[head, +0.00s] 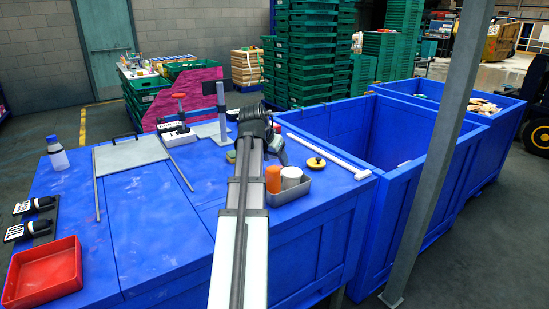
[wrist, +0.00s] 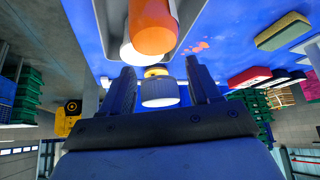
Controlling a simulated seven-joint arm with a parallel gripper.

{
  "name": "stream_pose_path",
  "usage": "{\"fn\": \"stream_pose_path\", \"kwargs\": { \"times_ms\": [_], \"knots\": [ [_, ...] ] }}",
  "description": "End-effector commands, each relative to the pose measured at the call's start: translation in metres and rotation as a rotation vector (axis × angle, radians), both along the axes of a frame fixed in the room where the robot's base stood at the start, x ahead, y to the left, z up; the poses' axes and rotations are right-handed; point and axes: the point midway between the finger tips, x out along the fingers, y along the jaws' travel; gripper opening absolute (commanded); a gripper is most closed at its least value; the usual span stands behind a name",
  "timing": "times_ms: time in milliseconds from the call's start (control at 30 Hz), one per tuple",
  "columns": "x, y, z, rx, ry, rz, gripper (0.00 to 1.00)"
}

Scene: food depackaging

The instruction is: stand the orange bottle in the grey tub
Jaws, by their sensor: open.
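The orange bottle (head: 273,178) stands upright in the grey tub (head: 292,197), at its left end, beside a white container (head: 291,177). In the wrist view the orange bottle (wrist: 153,32) shows at the top, inside the tub's rim (wrist: 106,42), overlapping white round shapes. My gripper (wrist: 160,66) is open, its two dark fingers apart from the bottle. A pale ribbed round thing (wrist: 160,93) shows between the fingers; I cannot tell whether it touches them. In the head view my arm hides most of the gripper.
The blue table holds a yellow disc with a dark knob (head: 316,163), a white bar (head: 325,150), a red tray (head: 43,273), a clear bottle with a blue cap (head: 58,154) and a grey board (head: 130,154). A deep blue bin (head: 400,195) adjoins on the right.

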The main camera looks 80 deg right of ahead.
Motion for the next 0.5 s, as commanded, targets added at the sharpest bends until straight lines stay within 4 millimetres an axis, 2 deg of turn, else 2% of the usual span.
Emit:
{"fn": "stream_pose_path", "kwargs": {
  "times_ms": [267,500],
  "knots": [
    [0.001,0.002,0.007,-0.001,0.0,0.001,0.62],
    [0.007,0.018,0.034,-0.002,0.0,0.001,0.62]
  ]
}}
